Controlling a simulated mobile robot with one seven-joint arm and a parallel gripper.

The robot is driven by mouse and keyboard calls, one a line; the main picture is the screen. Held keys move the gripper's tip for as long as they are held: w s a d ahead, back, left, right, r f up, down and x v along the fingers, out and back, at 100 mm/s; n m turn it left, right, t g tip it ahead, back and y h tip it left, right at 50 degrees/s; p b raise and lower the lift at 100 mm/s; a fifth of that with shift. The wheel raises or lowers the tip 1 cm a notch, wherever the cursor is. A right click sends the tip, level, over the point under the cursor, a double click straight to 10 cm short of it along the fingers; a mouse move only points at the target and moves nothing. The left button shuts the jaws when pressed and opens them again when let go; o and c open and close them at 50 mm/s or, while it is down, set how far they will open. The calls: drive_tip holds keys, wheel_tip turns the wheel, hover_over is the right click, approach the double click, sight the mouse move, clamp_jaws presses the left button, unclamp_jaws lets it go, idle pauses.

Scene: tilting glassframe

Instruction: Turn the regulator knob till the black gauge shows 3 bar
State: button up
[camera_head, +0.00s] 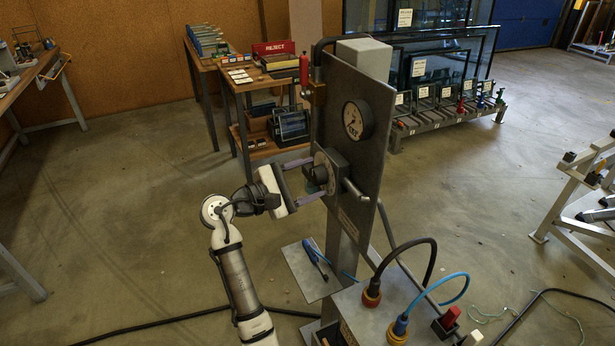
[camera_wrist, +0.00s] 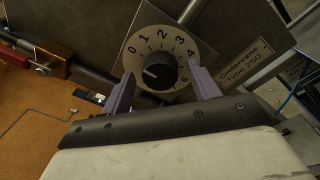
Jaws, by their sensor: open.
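The regulator knob (camera_wrist: 161,70) is black and round, on a pale dial plate numbered from 0 upward in the wrist view. Its white mark points left, nearest the 0 end. In the head view the knob (camera_head: 319,174) sits on the upright grey panel. My gripper (camera_wrist: 160,78) is open, with one finger on each side of the knob; I cannot tell whether either touches it. The gripper (camera_head: 312,178) faces the panel from the left in the head view. The black-rimmed gauge (camera_head: 355,119) is above the knob; its needle is too small to read.
A red-handled valve (camera_head: 304,75) is on the panel's left edge. A bar handle (camera_head: 356,190) sticks out right of the knob. Below stands a box with hose fittings (camera_head: 371,294). A label plate (camera_wrist: 250,65) is beside the dial. Floor to the left is open.

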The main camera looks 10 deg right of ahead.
drive_tip(key=c, duration=1)
drive_tip(key=shift+f+m+b, duration=0.15)
drive_tip(key=shift+m+b, duration=0.15)
drive_tip(key=shift+b, duration=0.05)
drive_tip(key=m+b, duration=0.3)
drive_tip(key=m, duration=0.1)
drive_tip(key=shift+f, duration=0.2)
drive_tip(key=m+b, duration=0.4)
drive_tip(key=shift+f+m+h, duration=0.1)
drive_tip(key=shift+m+h, duration=0.3)
drive_tip(key=m+b, duration=0.5)
drive_tip(key=b, duration=0.1)
drive_tip(key=shift+w+m+g, duration=0.1)
drive_tip(key=shift+m+g, duration=0.3)
drive_tip(key=m+b, duration=0.3)
drive_tip(key=shift+g, duration=0.3)
drive_tip(key=shift+r+m, duration=0.2)
drive_tip(key=shift+m, duration=0.2)
